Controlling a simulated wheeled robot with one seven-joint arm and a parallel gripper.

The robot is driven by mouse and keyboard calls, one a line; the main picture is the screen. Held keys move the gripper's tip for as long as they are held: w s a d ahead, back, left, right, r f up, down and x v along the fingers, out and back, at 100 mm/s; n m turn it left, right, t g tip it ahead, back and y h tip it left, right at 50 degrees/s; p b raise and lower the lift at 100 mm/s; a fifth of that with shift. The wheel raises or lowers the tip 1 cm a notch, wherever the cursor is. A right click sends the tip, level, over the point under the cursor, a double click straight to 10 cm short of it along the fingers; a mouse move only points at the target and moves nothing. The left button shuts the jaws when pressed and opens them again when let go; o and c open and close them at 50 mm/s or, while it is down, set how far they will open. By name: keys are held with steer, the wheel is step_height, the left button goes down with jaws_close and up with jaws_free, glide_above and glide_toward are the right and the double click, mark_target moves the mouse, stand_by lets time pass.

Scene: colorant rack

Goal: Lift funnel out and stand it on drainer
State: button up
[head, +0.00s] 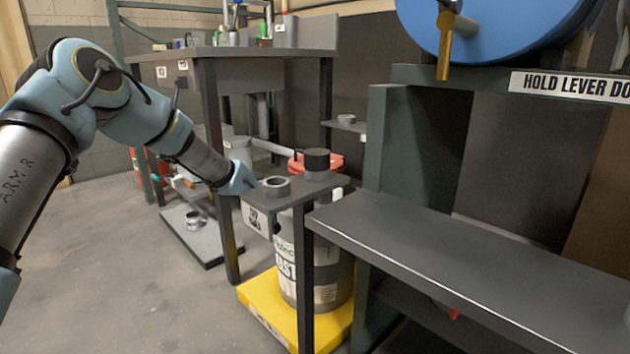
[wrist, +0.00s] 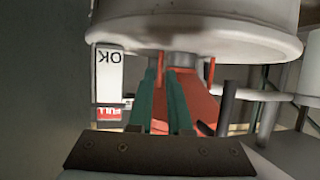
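The red funnel (head: 333,162) shows in the head view as a wide red rim on top of the waste drum (head: 326,266), partly hidden by a dark cup. In the wrist view, which looks upside down, the red funnel (wrist: 203,105) lies right behind my fingers, near the pale drum (wrist: 200,28). My gripper (wrist: 166,76) has two green fingers close together with a narrow gap showing red. I cannot tell whether they touch or hold the funnel. In the head view the fingers are hidden behind the small shelf. I cannot tell which thing is the drainer.
A small shelf (head: 300,191) carries a grey ring (head: 276,186) and the dark cup (head: 317,160), close to my wrist. A grey bench (head: 450,255) stands at right. The drum stands on a yellow base (head: 262,305). Floor at left is open.

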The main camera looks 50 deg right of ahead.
mark_target(317, 205)
steer(key=b+x, duration=0.1)
steer(key=x, duration=0.3)
steer(key=shift+a+f+b, duration=0.1)
steer(key=shift+f+b, duration=0.05)
steer(key=shift+b, duration=0.25)
steer(key=shift+d, duration=0.3)
jaws_close()
stand_by(0.8)
